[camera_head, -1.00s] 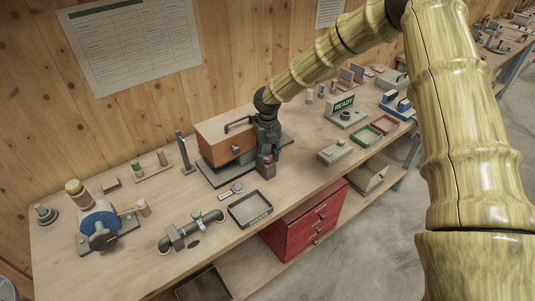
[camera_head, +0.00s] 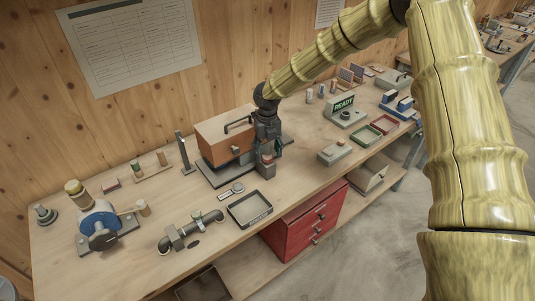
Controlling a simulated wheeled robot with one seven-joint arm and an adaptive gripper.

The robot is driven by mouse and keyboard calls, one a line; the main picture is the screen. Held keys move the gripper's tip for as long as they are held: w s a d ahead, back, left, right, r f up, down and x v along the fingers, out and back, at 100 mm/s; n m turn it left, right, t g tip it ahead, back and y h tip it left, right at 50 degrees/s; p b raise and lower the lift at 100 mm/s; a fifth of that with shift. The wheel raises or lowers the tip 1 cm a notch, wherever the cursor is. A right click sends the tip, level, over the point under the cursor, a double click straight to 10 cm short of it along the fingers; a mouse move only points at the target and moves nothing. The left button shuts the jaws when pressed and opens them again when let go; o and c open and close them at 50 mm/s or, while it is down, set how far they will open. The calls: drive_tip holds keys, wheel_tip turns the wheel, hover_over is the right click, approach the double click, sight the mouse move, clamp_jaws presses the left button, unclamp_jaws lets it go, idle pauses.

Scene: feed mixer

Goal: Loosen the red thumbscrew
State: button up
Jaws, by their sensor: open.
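My gripper (camera_head: 270,149) is a dark shape at the right end of the orange-brown box machine, pointing down. Its jaws are open. Just below it a small red part (camera_head: 267,158), likely the red thumbscrew, sits on top of a grey block (camera_head: 267,170). The gripper is very close above or around the red part; I cannot tell whether they touch. The gripper partly hides the red part and the machine's right end. The orange-brown box (camera_head: 224,137) has a dark handle on top and stands on a grey base plate (camera_head: 212,179).
A dark tray (camera_head: 250,209) and a small round gauge (camera_head: 237,188) lie in front. A pipe fitting (camera_head: 190,231) and a blue wheel device (camera_head: 99,222) stand left. A grey box with a button (camera_head: 334,153) and a READY sign (camera_head: 344,103) stand right.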

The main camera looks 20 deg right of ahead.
sight(268, 156)
wheel_tip(268, 156, up, 10)
drive_tip(key=shift+r, duration=0.2)
idle(0.4)
